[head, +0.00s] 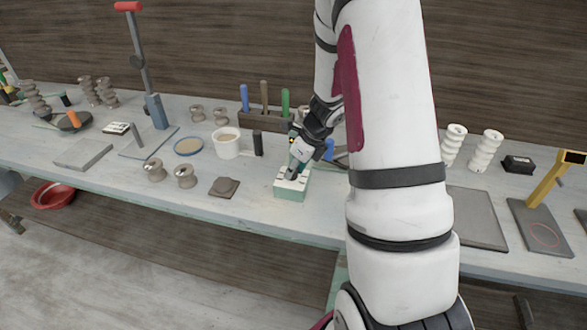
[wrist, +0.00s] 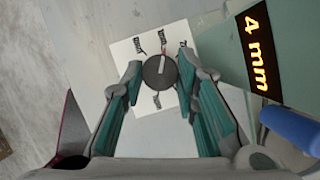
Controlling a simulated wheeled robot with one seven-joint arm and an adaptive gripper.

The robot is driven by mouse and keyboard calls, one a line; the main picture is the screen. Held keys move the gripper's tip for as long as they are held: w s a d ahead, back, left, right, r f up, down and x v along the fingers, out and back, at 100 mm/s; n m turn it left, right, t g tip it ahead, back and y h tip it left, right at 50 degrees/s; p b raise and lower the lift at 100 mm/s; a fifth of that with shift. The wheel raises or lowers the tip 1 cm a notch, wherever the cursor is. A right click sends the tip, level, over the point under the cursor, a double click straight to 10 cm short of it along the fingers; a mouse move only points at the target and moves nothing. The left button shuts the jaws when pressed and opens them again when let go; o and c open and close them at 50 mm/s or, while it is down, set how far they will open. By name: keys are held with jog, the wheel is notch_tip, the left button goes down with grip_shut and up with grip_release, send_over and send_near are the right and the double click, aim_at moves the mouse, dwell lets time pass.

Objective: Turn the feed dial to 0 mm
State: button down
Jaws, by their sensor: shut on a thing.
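The feed dial (wrist: 160,71) is a dark round knob on a white plate (wrist: 125,52) with several small printed labels, too small to read. Its pale pointer line points toward the top of the wrist view, close to a label there. A display (wrist: 257,52) beside it reads 4 mm in orange. My gripper (wrist: 161,75) has a finger on each side of the knob and is shut on it. In the head view my gripper (head: 294,168) reaches down onto the pale green box (head: 290,194) that carries the dial; the knob is largely hidden there.
A white mug (head: 227,143) and a tool rack (head: 262,121) stand close behind and left of the box. A brown slab (head: 224,187) lies to its left. A blue handle (wrist: 290,128) shows beside the box in the wrist view. The bench's front edge is near.

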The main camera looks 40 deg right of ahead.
jog(key=shift+n+y, duration=0.4)
jog(key=shift+n, duration=0.7)
jog(key=c, duration=1.2)
grip_release()
jog(key=shift+c, duration=0.2)
